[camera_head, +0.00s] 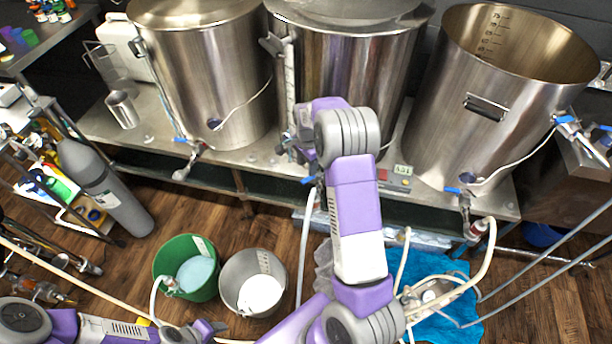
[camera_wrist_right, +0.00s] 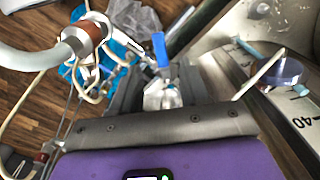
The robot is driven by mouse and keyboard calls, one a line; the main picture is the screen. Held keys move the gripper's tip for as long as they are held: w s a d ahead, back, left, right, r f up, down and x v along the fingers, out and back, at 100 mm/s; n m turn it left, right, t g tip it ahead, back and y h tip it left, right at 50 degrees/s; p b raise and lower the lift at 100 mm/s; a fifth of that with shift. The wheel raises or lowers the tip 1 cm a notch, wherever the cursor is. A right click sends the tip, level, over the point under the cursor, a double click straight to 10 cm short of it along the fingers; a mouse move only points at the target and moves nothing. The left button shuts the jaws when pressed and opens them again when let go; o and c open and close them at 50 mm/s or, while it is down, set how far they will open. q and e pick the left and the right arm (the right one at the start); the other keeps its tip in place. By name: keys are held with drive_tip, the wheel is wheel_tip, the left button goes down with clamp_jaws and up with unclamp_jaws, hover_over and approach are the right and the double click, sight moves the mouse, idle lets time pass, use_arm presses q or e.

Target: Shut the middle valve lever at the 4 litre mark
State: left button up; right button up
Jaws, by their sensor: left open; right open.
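The middle kettle (camera_head: 345,70) is a tall steel pot on the bench. Its blue valve lever (camera_head: 308,180) shows just below my right gripper (camera_head: 300,148), and a pale hose (camera_head: 305,240) runs down below it. In the right wrist view the blue lever (camera_wrist_right: 160,50) stands up between the open fingers of the right gripper (camera_wrist_right: 158,80), over the pale valve body (camera_wrist_right: 163,97). I cannot tell whether a finger touches it. A small box with a green display (camera_head: 402,170) sits on the bench; its digits are hard to read. My left gripper (camera_head: 207,329) is open, low at the left.
Left kettle (camera_head: 205,80) and right kettle (camera_head: 500,90) have their own blue-levered valves. A green bucket (camera_head: 187,268) and a steel bucket (camera_head: 253,282) stand on the floor. Hoses and a blue cloth (camera_head: 450,320) lie at lower right. A grey gas cylinder (camera_head: 105,190) stands left.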

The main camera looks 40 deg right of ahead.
sight(307, 179)
wheel_tip(307, 179, down, 6)
drive_tip(key=shift+b, duration=1)
drive_tip(key=shift+c, duration=0.3)
clamp_jaws()
drive_tip(key=shift+w, duration=0.1)
